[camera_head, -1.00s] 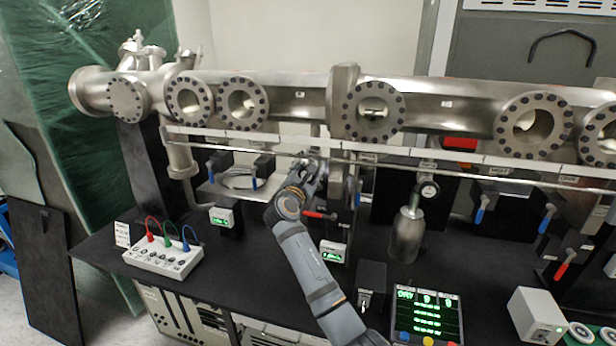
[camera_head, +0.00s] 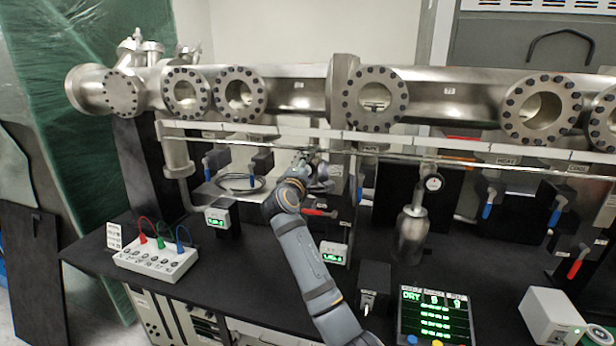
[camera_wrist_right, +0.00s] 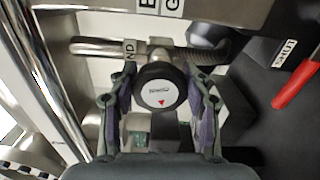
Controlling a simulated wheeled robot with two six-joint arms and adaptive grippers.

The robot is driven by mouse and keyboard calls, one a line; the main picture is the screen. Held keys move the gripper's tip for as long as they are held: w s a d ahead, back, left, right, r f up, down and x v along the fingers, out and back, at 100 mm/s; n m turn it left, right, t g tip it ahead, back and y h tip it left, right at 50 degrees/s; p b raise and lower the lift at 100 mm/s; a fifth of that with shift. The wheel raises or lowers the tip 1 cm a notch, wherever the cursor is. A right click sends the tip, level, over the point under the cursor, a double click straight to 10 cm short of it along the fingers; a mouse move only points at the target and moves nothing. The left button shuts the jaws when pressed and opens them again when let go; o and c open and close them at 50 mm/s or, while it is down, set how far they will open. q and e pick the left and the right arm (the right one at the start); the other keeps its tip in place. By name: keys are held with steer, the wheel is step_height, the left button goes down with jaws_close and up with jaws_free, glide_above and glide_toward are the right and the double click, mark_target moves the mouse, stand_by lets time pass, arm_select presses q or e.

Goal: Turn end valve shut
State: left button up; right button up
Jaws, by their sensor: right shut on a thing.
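The end valve shows in the right wrist view as a round black knob (camera_wrist_right: 159,88) with a white centre and a small red triangle. My right gripper (camera_wrist_right: 160,100) is shut on this knob, with one finger on each side. In the head view my right gripper (camera_head: 308,165) reaches in under the big steel tube, and the knob is hidden behind the wrist. My left gripper is not in view.
A thin steel rail (camera_head: 420,155) runs above my right wrist. A hanging steel cylinder (camera_head: 411,235) and a green-lit display box (camera_head: 435,315) stand further right.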

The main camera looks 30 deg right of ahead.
steer(key=m+b, duration=0.4)
steer(key=m, duration=0.1)
steer(key=shift+f+m, duration=0.3)
steer(key=shift+f, duration=0.1)
steer(key=m+b, duration=0.5)
steer(key=shift+f, duration=0.1)
steer(key=m+b, duration=0.4)
steer(key=m, duration=0.1)
steer(key=shift+w+a+m, duration=0.1)
steer(key=shift+w+m, duration=0.05)
steer(key=shift+m, duration=0.25)
steer(key=shift+a+m+b, duration=0.1)
steer(key=shift+m+b, duration=1.35)
steer(key=shift+m, duration=0.85)
steer(key=o, duration=1.2)
steer(key=shift+r, duration=0.25)
